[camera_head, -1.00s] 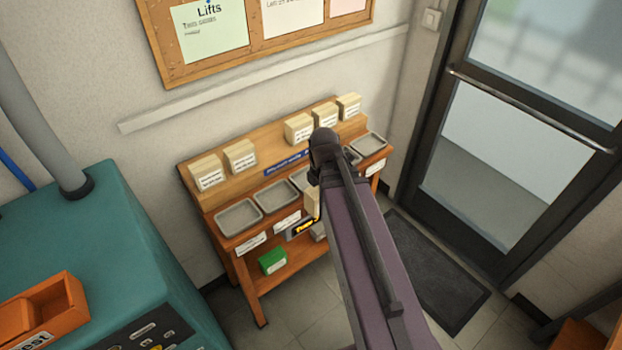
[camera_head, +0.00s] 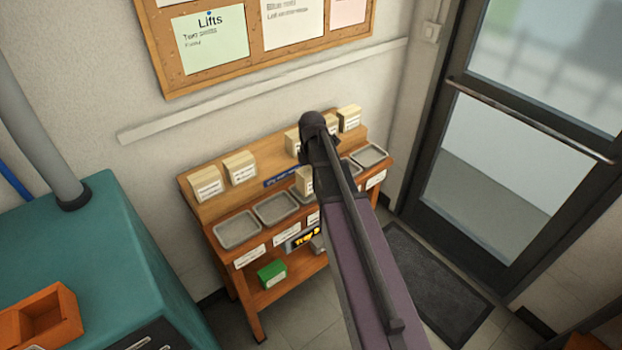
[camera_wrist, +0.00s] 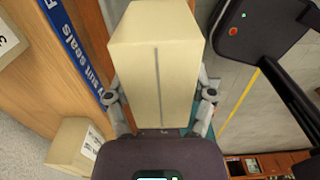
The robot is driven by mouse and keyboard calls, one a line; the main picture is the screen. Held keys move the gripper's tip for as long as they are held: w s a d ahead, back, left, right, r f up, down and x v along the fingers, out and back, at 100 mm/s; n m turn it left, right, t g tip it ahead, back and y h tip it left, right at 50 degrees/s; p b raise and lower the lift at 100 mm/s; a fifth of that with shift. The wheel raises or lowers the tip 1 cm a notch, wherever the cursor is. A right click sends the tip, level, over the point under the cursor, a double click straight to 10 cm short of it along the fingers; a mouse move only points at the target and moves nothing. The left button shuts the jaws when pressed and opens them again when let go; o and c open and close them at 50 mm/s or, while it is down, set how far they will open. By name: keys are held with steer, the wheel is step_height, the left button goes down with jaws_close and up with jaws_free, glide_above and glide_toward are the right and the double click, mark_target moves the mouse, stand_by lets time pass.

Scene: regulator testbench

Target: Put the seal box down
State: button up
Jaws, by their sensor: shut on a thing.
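The seal box is a cream carton (camera_wrist: 157,65) with a dark line down its face, seen large in the wrist view. My gripper (camera_wrist: 160,98) has a finger on each side of it and is shut on it. In the head view the held box (camera_head: 304,181) shows just left of my arm's end, over the row of grey trays on the wooden bench (camera_head: 212,232). My arm hides part of that row, and the fingers are hidden there. I cannot tell whether the box touches anything below.
Similar cream boxes stand on the upper shelf, two at left (camera_head: 239,167) and others at right (camera_head: 349,118). Grey trays (camera_head: 277,208) line the lower level. A green box (camera_head: 272,274) sits on the bottom shelf. A teal machine (camera_head: 120,240) stands at left, a door at right.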

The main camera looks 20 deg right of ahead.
steer(key=shift+w, duration=0.25)
steer(key=shift+w+d, duration=0.1)
steer(key=shift+w, duration=0.35)
steer(key=shift+w+f+b, duration=0.25)
steer(key=shift+f+b, duration=0.4)
steer(key=shift+f, duration=0.05)
steer(key=shift+f+b, duration=1.15)
steer(key=shift+b, duration=0.05)
steer(key=shift+f, duration=0.15)
steer(key=o, duration=1.1)
steer(key=shift+o, duration=0.2)
steer(key=shift+r, duration=0.25)
step_height(320, 180, up, 12)
steer(key=p, duration=1.2)
